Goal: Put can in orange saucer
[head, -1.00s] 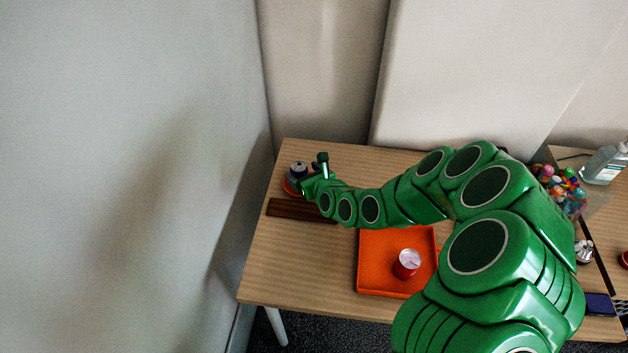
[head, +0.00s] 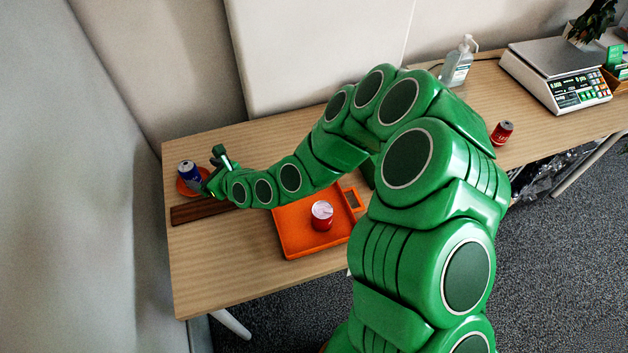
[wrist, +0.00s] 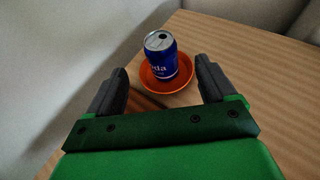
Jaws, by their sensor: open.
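A blue can (head: 189,172) stands upright in the orange saucer (head: 182,188) at the far left of the table. In the wrist view the can (wrist: 161,58) rests inside the saucer (wrist: 180,82), leaning on nothing. My gripper (head: 212,172) is beside it on the right. In the wrist view my gripper (wrist: 163,85) is open, its fingers apart and nothing between them, with the can and saucer just beyond the fingertips.
A dark wooden strip (head: 200,213) lies in front of the saucer. An orange tray (head: 290,238) holds a red can (head: 322,216). Another red can (head: 502,132), a sanitizer bottle (head: 457,62) and a scale (head: 556,80) stand at right. A wall borders the left.

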